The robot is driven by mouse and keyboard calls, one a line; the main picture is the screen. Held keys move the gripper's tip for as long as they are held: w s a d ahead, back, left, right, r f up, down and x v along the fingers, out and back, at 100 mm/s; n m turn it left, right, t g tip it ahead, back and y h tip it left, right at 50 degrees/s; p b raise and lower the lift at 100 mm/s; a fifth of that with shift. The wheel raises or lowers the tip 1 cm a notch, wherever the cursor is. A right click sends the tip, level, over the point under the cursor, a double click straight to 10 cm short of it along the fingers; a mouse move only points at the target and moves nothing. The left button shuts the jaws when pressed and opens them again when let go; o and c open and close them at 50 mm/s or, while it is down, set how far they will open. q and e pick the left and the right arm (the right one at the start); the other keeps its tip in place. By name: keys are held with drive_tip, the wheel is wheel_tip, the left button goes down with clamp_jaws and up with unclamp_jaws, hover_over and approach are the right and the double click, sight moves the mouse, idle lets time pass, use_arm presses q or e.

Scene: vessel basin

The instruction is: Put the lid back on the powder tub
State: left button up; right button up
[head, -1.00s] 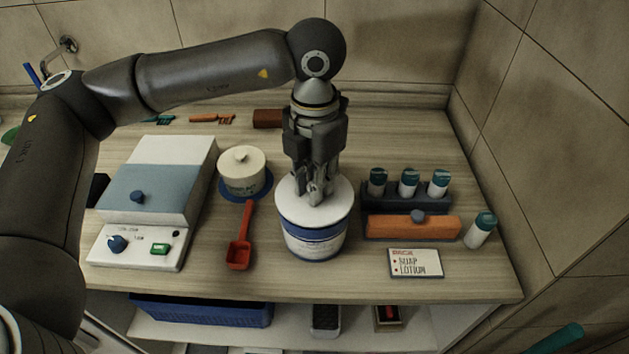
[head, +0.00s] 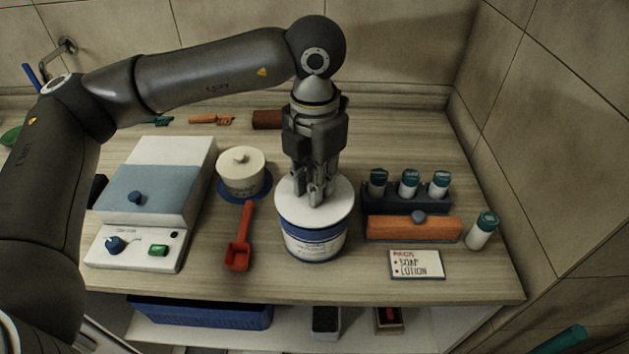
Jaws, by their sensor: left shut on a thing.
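The powder tub (head: 316,246) is a white round tub with a blue band and a printed label, standing upright near the middle of the counter. Its white lid (head: 333,207) lies over the tub's top and looks level. Whether it is fully seated I cannot tell. My left gripper (head: 316,198) points straight down from above, its fingers shut on the lid near its middle; the fingers hide the part they grip. My right gripper is not in view.
A white and blue device (head: 160,190), a small lidded pot (head: 241,175) and a red scoop (head: 239,250) are left of the tub. To the right are a vial rack (head: 400,203), an orange block (head: 400,229), a loose vial (head: 482,230) and a card (head: 416,264).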

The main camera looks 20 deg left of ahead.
use_arm(q)
drive_tip(key=shift+f+b, duration=0.2)
drive_tip(key=shift+b, duration=0.55)
idle(1.1)
idle(0.3)
drive_tip(key=o, duration=0.8)
drive_tip(key=shift+o, duration=0.6)
drive_tip(key=o, duration=0.4)
drive_tip(key=shift+r, duration=0.1)
drive_tip(key=shift+r+p, duration=1.8)
drive_tip(key=shift+r, duration=1.65)
